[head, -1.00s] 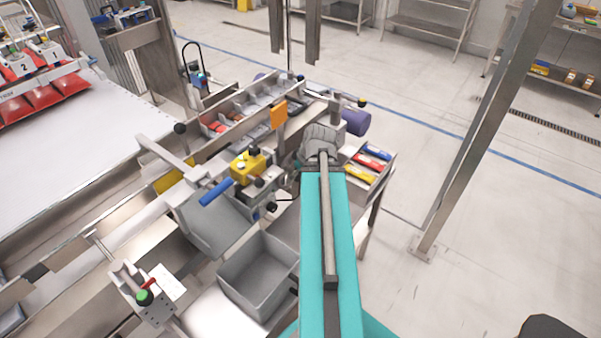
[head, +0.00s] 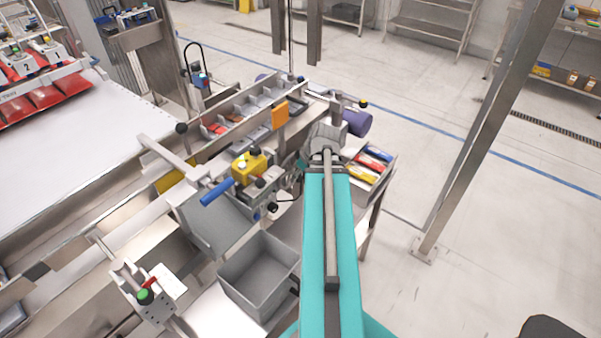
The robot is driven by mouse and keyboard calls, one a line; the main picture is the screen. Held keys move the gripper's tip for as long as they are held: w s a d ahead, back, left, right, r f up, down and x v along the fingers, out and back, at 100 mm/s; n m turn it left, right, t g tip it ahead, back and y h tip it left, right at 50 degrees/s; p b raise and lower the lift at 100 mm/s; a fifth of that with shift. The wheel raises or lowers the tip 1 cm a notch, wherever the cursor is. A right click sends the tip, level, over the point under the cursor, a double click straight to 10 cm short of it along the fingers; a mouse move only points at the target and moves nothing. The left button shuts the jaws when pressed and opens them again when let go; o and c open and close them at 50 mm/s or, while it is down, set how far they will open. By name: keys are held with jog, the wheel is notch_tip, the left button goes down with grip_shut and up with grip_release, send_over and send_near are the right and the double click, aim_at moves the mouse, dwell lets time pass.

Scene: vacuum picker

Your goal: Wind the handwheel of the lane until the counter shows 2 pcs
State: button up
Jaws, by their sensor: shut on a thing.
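My gripper (head: 295,183) shows only as a small, dark shape at the far end of my teal arm, beside the lane's mechanism. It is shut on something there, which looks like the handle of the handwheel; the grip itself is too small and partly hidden. The handwheel is hard to make out among the dark parts. The mechanism carries a yellow block (head: 248,168) with a black knob on top and a blue handle (head: 217,192) to its left. I cannot read any counter figure.
A grey bin (head: 258,278) stands in front of the mechanism. A tray of red, blue and yellow items (head: 368,166) lies right of my wrist. An orange plate (head: 279,115) stands behind, near a compartmented trough (head: 244,113). The floor to the right is open around a metal post (head: 478,130).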

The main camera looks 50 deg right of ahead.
jog(key=y+b, duration=0.2)
jog(key=y, duration=0.1)
jog(key=m+y+b, duration=0.1)
jog(key=y, duration=0.1)
jog(key=shift+d+f, duration=0.3)
jog(key=shift+f, duration=0.05)
jog(key=shift+a+m+y+b, duration=0.1)
jog(key=shift+m+y+b, duration=0.2)
jog(key=shift+y+b, duration=0.5)
jog(key=shift+r+y, duration=0.15)
jog(key=shift+y, duration=0.35)
jog(key=o, duration=1.1)
jog(key=shift+r, duration=0.1)
jog(key=shift+o, duration=0.2)
jog(key=shift+s, duration=0.1)
